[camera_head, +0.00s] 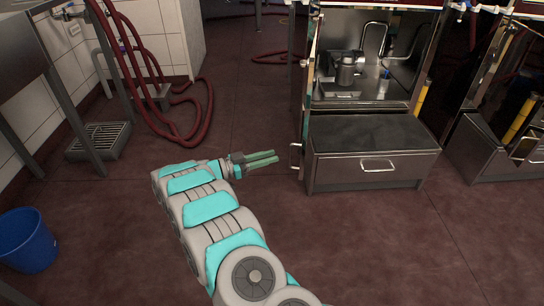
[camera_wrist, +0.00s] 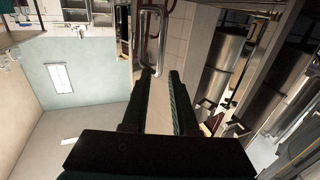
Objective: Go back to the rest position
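My gripper (camera_head: 262,159) is at the end of my outstretched arm, above the dark red floor in the camera_head view. Its green fingers point right, towards the steel drawer cabinet (camera_head: 372,168), and are apart from it. In the wrist view the two dark fingers (camera_wrist: 162,105) stand apart with a gap between them. Nothing is held between them.
A steel pump station (camera_head: 362,95) with a metal container (camera_head: 346,72) stands above the cabinet. A second steel unit (camera_head: 500,150) is at right. A blue bucket (camera_head: 27,240) is at lower left.

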